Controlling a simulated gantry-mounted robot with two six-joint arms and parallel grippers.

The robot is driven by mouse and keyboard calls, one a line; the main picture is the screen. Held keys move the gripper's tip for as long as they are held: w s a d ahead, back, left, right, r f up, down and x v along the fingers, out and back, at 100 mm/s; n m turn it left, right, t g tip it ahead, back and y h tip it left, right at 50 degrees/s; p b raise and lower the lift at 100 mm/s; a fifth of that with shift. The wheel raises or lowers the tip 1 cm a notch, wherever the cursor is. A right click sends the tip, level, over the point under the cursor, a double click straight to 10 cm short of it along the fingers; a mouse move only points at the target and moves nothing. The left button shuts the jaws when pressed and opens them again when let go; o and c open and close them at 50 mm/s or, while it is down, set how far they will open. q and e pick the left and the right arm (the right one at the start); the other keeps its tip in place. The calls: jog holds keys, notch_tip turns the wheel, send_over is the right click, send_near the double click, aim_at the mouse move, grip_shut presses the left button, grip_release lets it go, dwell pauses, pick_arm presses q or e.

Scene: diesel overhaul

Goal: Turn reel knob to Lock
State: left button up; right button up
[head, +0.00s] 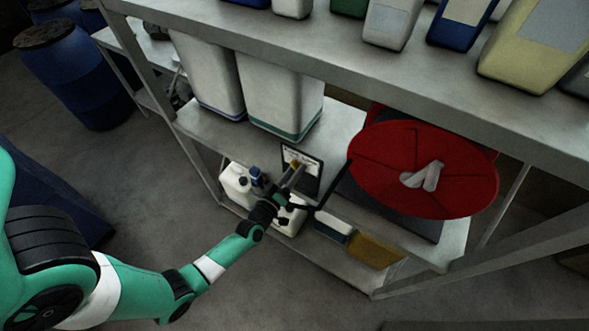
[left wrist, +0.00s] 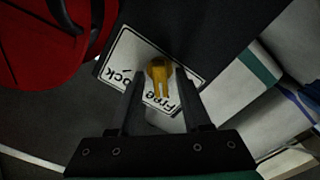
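The yellow reel knob (left wrist: 159,72) sits on a white label plate (left wrist: 126,54) that reads "Free" and "Lock", seen upside down and tilted in the left wrist view. The knob's narrow end points toward the bottom of that view, near the word "Free". My left gripper (left wrist: 158,82) is open, with one finger on each side of the knob and a gap showing on both sides. In the head view my left gripper (head: 291,177) reaches the dark panel (head: 312,172) carrying the label, beside the red reel (head: 425,165). My right gripper is out of view.
The panel and reel are at a grey metal shelf (head: 345,125). White canisters (head: 280,95) stand to the left, and a white jug (head: 237,185) and a yellow container (head: 372,250) sit lower down. An upper shelf with several containers overhangs. Blue barrels (head: 75,75) stand at far left.

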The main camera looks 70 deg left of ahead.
pick_arm(q)
jog(key=c, duration=0.6)
jog(key=m+p, duration=0.1)
jog(key=m, duration=0.1)
jog(key=m+p, duration=0.1)
jog(key=m, duration=0.1)
jog(key=m+p, duration=0.1)
jog(key=m, duration=0.1)
jog(key=shift+d+r, duration=0.1)
jog(key=shift+r, duration=0.2)
jog(key=shift+c, duration=0.2)
jog(key=m+p, duration=0.1)
jog(key=m, duration=0.4)
jog(key=shift+w+f+p, duration=0.1)
jog(key=shift+p, duration=0.3)
jog(key=m, duration=0.5)
jog(key=shift+d+f+p, duration=0.1)
jog(key=shift+f+p, duration=0.1)
jog(key=shift+p, duration=0.1)
jog(key=o, duration=1.6)
jog(key=shift+c, duration=0.2)
